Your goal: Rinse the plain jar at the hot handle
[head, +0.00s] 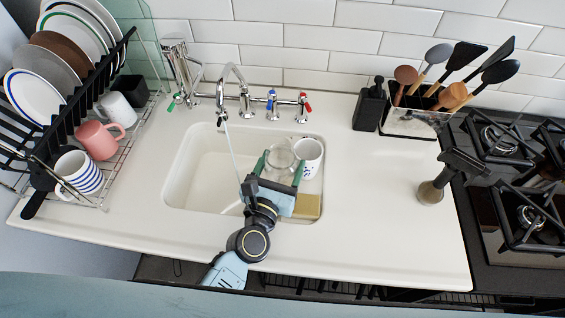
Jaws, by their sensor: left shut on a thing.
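My left gripper (282,168) reaches into the white sink (190,165) from the front. Its green fingers are shut on a clear glass jar (281,152), near the sink's right side. Part of the jar is hidden by the gripper. The tap's curved spout (232,70) stands behind the sink, left of the jar. A thin pale stream (231,148) runs down from the spout to the left of the jar, apart from it. The red-marked handle (303,107) is at the tap's right end, and a blue-marked handle (271,104) is beside it. My right gripper is not in view.
A white mug with blue marks (310,150) stands close to the jar's right. A yellowish sponge (307,206) lies at the sink's right front. A dish rack (120,150) fills the left. A spray bottle (430,192) stands right.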

